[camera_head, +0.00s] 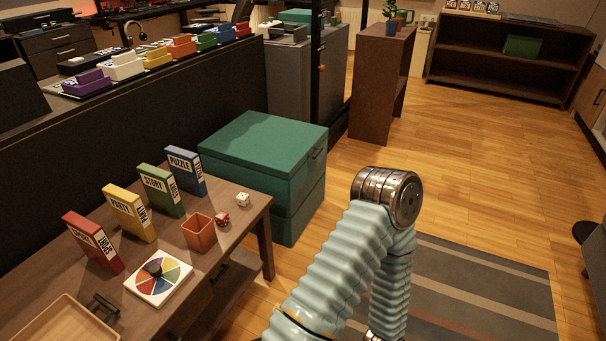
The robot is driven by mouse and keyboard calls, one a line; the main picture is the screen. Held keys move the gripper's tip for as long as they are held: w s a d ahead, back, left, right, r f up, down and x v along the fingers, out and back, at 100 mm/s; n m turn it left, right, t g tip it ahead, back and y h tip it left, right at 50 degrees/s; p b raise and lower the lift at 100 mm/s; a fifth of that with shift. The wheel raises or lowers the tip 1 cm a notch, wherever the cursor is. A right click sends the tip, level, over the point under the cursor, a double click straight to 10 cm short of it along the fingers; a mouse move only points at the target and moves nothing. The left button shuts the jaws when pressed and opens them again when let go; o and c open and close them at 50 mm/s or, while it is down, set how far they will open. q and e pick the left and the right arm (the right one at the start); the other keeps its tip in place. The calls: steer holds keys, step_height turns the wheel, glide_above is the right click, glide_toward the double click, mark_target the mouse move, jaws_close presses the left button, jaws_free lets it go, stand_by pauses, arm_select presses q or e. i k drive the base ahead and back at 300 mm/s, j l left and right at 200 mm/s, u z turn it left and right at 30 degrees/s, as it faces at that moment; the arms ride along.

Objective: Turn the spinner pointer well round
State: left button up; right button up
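The spinner (173,287) is a white square board with a multicoloured disc, lying flat on the wooden table at the lower left. Its dark pointer (153,268) sits on the disc near the far left part; its exact direction is too small to tell. One of my arms, with pale ribbed sleeves and a metal joint, rises from the bottom centre, to the right of the table and apart from the spinner. No gripper fingers show in this view.
Red, yellow, green and blue game boxes (161,190) stand upright behind the spinner. An orange cup (198,233), a red die (222,219) and a white die (243,199) are to its right. A wooden tray (62,325) with a dark handle lies nearer. A green chest (262,151) stands beyond the table.

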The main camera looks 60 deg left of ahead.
mark_target(154, 270)
steer(key=i+u, duration=0.1)
steer(key=u, duration=0.35)
steer(key=i+u, duration=0.1)
steer(key=u, duration=0.35)
steer(key=i+l+u, duration=0.1)
steer(key=u, duration=0.3)
steer(key=i+l+u, duration=0.1)
steer(key=u, duration=0.35)
steer(key=l+u, duration=0.2)
steer(key=u, duration=0.25)
